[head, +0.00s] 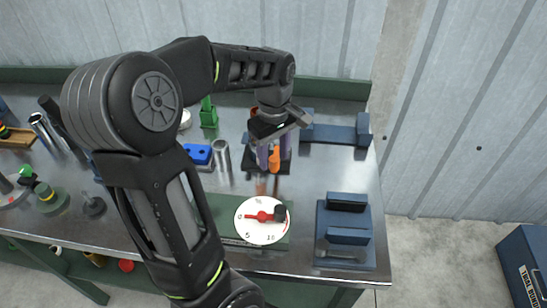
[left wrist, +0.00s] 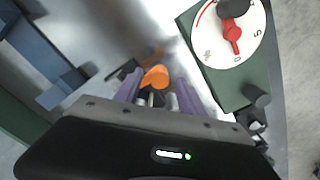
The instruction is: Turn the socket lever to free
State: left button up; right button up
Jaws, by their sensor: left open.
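An orange lever (head: 274,160) stands on a dark socket base at the back middle of the bench. My left gripper (head: 270,158) is directly over it, pointing down, with its purple fingers open. In the left wrist view the orange lever (left wrist: 155,76) shows between and just beyond the fingertips of the left gripper (left wrist: 157,92). I cannot tell whether a finger touches it. The gripper body hides part of the socket, and no lever marking is readable. My right gripper is not in view.
A white dial (head: 250,228) with a red pointer stands in front of the socket. A blue vise-like block (head: 345,262) is at the front right, and a blue bracket (head: 330,134) is behind. A blue box (head: 198,154) and a metal cylinder (head: 221,156) stand left of the socket.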

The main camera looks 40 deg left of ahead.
pick_arm(q)
jog(key=shift+r, duration=3.15)
